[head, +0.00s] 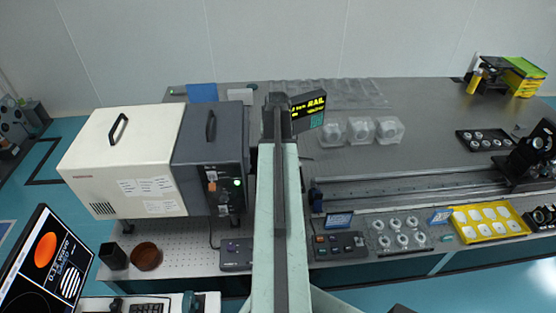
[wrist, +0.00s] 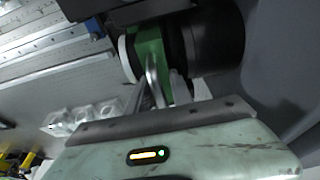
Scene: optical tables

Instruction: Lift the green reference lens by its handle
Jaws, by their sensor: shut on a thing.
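The green reference lens (wrist: 149,46) shows in the wrist view at the top middle, as a green block with a pale disc on its left and a dark cylinder (wrist: 212,44) on its right. My gripper (wrist: 160,90) is just below it in that view and is shut on it, near a curved silvery piece that looks like the handle. The exact contact is partly hidden by the jaws. In the head view I cannot make out the lens or my gripper; my own arm fills the middle.
In the head view a cream and grey instrument box (head: 122,160) stands left on the table. A rail (head: 400,185) runs along the right. Clear plastic blocks (head: 361,130) sit behind it. A yellow tray (head: 487,222) and lens holders (head: 400,232) lie near the front edge.

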